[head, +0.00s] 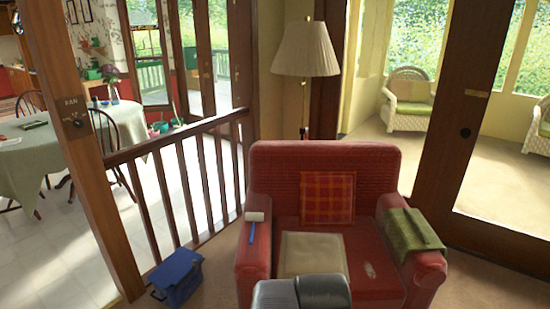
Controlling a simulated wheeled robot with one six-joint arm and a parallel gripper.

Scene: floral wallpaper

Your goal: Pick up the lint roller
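The lint roller (253,222) lies on the left armrest of the red armchair (280,167). It has a white roller head at the far end and a thin blue handle that points toward me. Nothing touches it from above. A dark grey rounded part of my own arm shows at the bottom middle edge, in front of the seat. My gripper's fingers cannot be made out in the head view, and nothing held is visible.
A red plaid cushion (327,198) and a beige pad (313,254) are on the chair. A green cloth (411,234) drapes the right armrest. A blue box (178,277) stands on the floor left of the chair, by a wooden railing (180,190). A floor lamp (305,52) stands behind.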

